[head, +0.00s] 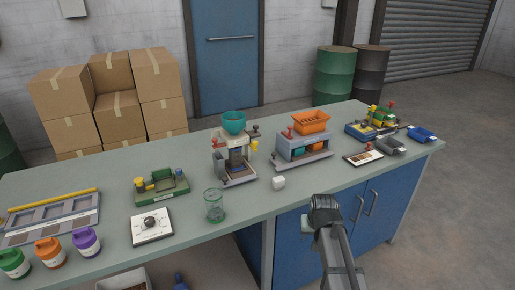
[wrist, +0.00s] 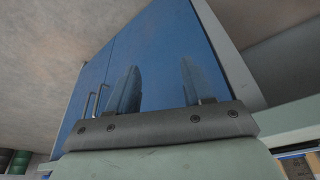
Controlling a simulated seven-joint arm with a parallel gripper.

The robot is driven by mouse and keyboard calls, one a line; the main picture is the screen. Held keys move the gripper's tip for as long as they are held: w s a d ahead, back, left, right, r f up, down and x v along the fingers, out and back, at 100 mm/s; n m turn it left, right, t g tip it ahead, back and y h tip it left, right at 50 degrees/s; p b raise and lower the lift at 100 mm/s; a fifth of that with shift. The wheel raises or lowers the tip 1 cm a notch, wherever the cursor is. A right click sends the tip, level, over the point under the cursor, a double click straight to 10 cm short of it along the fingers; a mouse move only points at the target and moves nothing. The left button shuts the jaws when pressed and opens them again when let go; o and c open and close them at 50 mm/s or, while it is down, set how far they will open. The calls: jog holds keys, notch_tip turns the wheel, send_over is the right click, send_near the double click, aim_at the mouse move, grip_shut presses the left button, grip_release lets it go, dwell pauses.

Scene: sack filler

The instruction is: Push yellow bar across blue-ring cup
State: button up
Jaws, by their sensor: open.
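A yellow bar (head: 53,199) lies along the back edge of a grey, sectioned tray (head: 50,219) at the left end of the bench. I cannot make out a cup with a blue ring. Three lidded jars stand in front of the tray: green (head: 14,264), orange (head: 50,252) and purple (head: 86,243). A clear glass cup (head: 214,206) stands near the front edge, right of them. My gripper is far right of the bar, in front of the bench; its fingers are hidden in the head view. In the wrist view my gripper (wrist: 159,64) is open and empty, before a blue cabinet.
A white dial box (head: 151,226), a green fixture (head: 160,187), a machine with a teal funnel (head: 234,123) and a press with an orange basket (head: 311,121) stand on the bench. A white cube (head: 279,183) is near the front edge. Blue cabinet doors (head: 365,210) are below.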

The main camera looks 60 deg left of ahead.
jog(key=s+a+r+n+y, duration=0.1)
jog(key=s+a+r, duration=0.3)
jog(key=a+r, duration=0.75)
notch_tip(320, 180, up, 26)
jog(key=f+n+y, duration=0.1)
jog(key=n, duration=0.1)
send_over(255, 142)
jog(key=d, duration=0.5)
jog(key=shift+g+h, duration=0.3)
jog(key=x, duration=0.9)
jog(key=s+x, duration=0.1)
jog(key=x, duration=0.3)
jog(key=shift+s+d+f, duration=0.1)
jog(key=shift+d+f, duration=0.25)
jog(key=shift+f, duration=0.1)
grip_shut()
